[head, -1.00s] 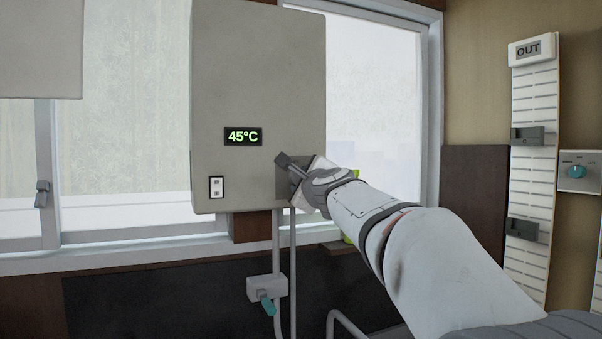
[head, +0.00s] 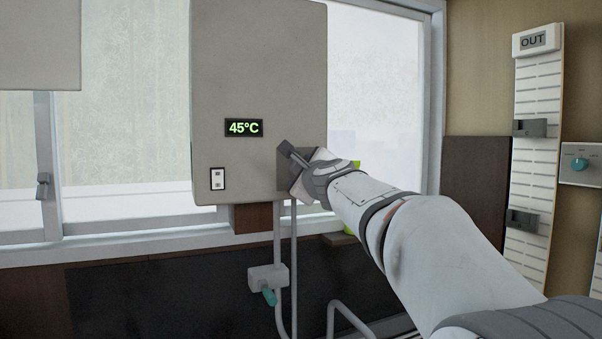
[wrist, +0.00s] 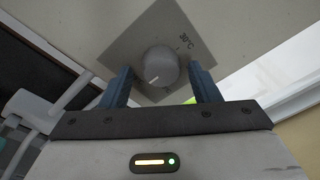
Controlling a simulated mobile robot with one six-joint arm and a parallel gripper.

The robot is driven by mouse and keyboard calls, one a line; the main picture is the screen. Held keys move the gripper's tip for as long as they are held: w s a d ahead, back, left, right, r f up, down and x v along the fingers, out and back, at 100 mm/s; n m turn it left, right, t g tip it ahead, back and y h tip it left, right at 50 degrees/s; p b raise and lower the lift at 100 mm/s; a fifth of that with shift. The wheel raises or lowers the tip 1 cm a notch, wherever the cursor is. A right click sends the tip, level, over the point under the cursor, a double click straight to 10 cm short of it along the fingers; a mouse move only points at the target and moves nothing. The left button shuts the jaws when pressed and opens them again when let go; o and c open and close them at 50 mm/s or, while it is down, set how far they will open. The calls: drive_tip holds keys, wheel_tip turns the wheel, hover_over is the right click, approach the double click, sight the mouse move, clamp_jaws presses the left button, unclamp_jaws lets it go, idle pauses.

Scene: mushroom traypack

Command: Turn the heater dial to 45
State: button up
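The heater (head: 258,70) is a grey box on the wall in front of the window. Its green display (head: 244,128) reads 45°C. The round grey dial (wrist: 159,66) sits on a darker square plate (wrist: 130,50) with a 30°C mark in the wrist view. My gripper (wrist: 160,84) has its two blue-grey fingers apart, one on each side of the dial's lower part. A gap shows between the fingers and the dial; I cannot tell whether either touches it. In the head view my gripper and wrist hide the dial at the heater's lower right.
A white switch (head: 218,179) is at the heater's lower left. Pipes and a valve with a teal handle (head: 269,297) are below. An OUT card rack (head: 537,150) and a panel with a teal knob (head: 580,164) are on the right wall.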

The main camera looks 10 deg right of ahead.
drive_tip(key=s, duration=0.8)
drive_tip(key=shift+d+b, duration=0.3)
drive_tip(key=shift+b, duration=0.05)
